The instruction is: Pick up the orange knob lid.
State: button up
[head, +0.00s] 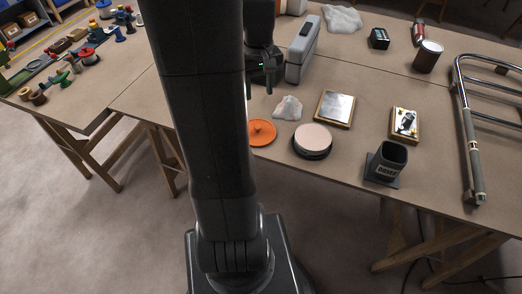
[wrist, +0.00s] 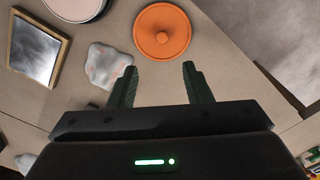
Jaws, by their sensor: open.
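The orange knob lid (head: 262,132) lies flat on the table near its front edge, just right of my arm in the head view. In the wrist view the lid (wrist: 162,31) is a round orange disc with a small knob at its centre, seen whole beyond my fingertips. My gripper (wrist: 159,76) is open, with nothing between its two dark fingers. In the head view my gripper (head: 263,85) is above the table, farther back than the lid and apart from it.
A crumpled translucent piece (wrist: 106,65) lies close beside the lid. A round pale-topped tin (head: 313,140), a framed plate (head: 335,108) and a dark holder (head: 385,160) stand to the right. A grey case (head: 303,50) is behind. The table edge runs close to the lid.

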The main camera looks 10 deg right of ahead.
send_over(258, 126)
jog(key=shift+n, duration=0.3)
jog(key=f, duration=0.7)
jog(key=shift+s+a+f+b, duration=0.25)
jog(key=shift+s+f+b, duration=0.05)
jog(key=shift+b, duration=0.05)
jog(key=shift+w+d+f, duration=0.1)
jog(key=shift+w+f, duration=0.05)
jog(key=shift+f, duration=1.4)
jog(key=shift+w+d+f, duration=0.1)
jog(key=shift+f, duration=1.45)
grip_shut()
